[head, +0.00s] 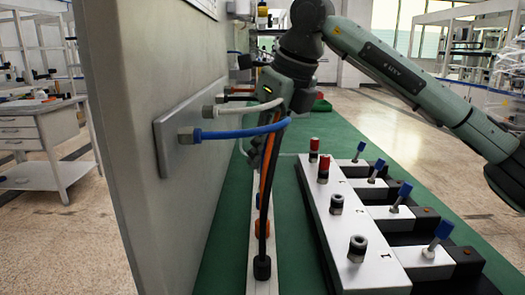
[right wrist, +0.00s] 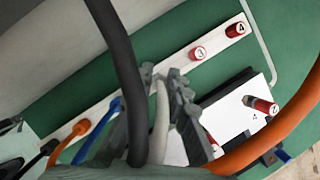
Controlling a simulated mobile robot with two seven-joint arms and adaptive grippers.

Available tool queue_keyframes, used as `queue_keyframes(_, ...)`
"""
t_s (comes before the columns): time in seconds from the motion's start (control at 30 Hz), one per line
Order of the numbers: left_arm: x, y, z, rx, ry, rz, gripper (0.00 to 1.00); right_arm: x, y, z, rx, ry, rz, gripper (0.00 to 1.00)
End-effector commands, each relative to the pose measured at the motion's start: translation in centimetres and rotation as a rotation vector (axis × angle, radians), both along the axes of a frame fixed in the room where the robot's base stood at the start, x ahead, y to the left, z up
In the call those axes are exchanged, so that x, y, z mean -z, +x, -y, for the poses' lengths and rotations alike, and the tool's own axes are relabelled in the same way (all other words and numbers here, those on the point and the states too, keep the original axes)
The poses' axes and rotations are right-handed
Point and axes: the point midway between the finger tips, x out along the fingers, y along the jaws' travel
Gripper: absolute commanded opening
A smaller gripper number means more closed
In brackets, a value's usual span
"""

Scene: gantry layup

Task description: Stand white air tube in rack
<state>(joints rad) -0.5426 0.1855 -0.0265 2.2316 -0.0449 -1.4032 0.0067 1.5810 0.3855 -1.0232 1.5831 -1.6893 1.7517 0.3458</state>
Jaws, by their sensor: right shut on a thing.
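The white air tube (head: 240,107) leaves a fitting on the wall plate and curves right to my right gripper (head: 264,150). In the right wrist view, my right gripper (right wrist: 161,76) is shut on the white air tube (right wrist: 161,120), above the rack. The tube's free end is hidden or too small to tell. The rack is a long white strip (head: 262,286) on the green surface; it also shows in the right wrist view (right wrist: 218,42). Black, orange and blue tube ends stand in it, and red-capped positions numbered 3 and 4 lie farther along. My left gripper is out of view.
A blue tube (head: 245,133) crosses in front of my right gripper. A black tube (right wrist: 122,75) and an orange tube (right wrist: 285,125) pass close to the wrist camera. A white block with fittings (head: 340,240) and blue-handled valves stands to the right. The grey wall panel (head: 130,90) borders the left.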

Motion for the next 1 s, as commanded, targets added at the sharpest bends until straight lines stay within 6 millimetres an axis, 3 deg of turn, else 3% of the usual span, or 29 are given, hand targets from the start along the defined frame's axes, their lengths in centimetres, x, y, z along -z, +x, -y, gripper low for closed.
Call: queue_keyframes(1.0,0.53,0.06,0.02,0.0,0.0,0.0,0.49,0.55,0.0,0.0,0.0,0.0,0.0,0.0)
